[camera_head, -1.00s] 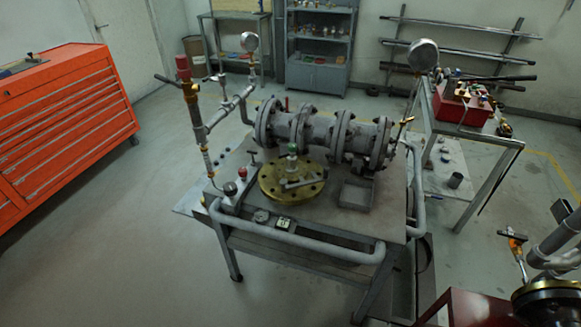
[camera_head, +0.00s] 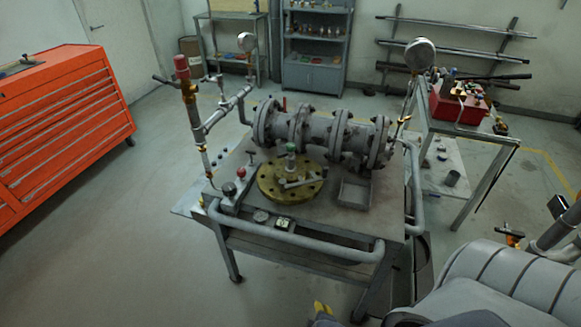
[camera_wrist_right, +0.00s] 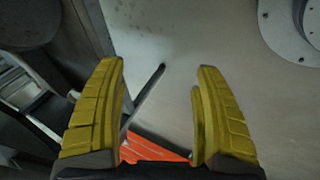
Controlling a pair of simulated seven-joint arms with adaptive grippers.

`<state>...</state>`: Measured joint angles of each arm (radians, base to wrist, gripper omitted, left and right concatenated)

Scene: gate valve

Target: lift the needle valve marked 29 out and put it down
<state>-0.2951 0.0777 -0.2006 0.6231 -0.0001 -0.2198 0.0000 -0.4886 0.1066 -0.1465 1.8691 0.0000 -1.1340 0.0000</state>
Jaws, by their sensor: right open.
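No mark 29 can be read in any view, so I cannot tell which fitting is the needle valve. Small valve-like parts with a red knob (camera_head: 241,172) and a dark knob (camera_head: 229,188) stand at the left of the workbench top (camera_head: 330,222). A green-topped stem (camera_head: 291,150) rises from a brass flange disc (camera_head: 275,192) on the bench. My right gripper (camera_wrist_right: 160,72) is open, with nothing between its yellow fingers. In the head view only a bit of yellow finger (camera_head: 322,308) shows at the bottom edge, in front of and below the bench. My left gripper is not in view.
A flanged grey pipe (camera_head: 318,130) lies across the back of the bench. A shallow grey tray (camera_head: 355,192) sits right of the disc. A tubular rail (camera_head: 300,240) runs along the bench front. A red box (camera_head: 458,105) stands on the right-hand table.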

